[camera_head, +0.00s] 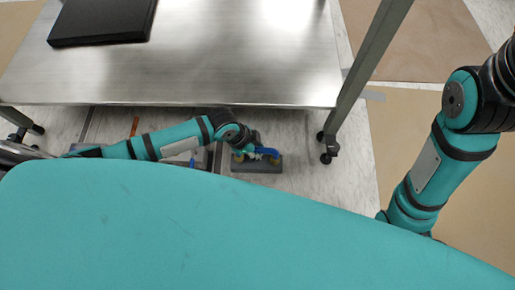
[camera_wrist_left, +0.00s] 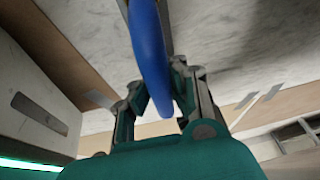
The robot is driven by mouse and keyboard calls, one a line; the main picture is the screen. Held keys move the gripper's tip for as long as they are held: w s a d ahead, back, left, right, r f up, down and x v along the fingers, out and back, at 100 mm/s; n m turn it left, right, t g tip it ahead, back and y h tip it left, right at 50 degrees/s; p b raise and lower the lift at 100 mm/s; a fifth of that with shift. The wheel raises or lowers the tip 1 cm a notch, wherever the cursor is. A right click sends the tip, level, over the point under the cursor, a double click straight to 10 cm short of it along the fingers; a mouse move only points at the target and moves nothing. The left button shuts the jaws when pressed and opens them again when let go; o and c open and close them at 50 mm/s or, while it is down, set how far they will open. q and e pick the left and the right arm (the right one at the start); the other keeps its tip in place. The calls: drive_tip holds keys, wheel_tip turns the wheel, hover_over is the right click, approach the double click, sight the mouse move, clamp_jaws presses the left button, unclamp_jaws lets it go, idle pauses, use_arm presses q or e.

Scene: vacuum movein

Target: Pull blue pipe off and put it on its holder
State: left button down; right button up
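The blue pipe (camera_head: 268,151) shows in the head view at a dark grey block (camera_head: 257,167) with brass-coloured fittings on the floor, below the table's front edge. My left gripper (camera_head: 256,148) reaches in from the left and is at the pipe, partly hiding it. In the left wrist view the blue pipe (camera_wrist_left: 149,45) runs down between the two fingers of the left gripper (camera_wrist_left: 160,93), which look closed against it from both sides. Whether the pipe's ends still sit on the fittings cannot be told. My right arm shows at the right; its gripper is out of view.
A steel table (camera_head: 240,60) with a black flat box (camera_head: 103,20) spans the top. Its leg (camera_head: 365,70) and caster (camera_head: 328,150) stand right of the block. Another partly hidden dark piece with blue (camera_head: 193,160) lies behind my left arm. Floor to the right is clear.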

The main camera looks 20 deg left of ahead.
use_arm(q)
drive_tip(key=shift+f, duration=0.4)
idle(0.6)
drive_tip(key=c, duration=1.4)
unclamp_jaws()
drive_tip(key=shift+s, duration=0.1)
drive_tip(key=shift+o, duration=0.2)
drive_tip(key=v, duration=1.2)
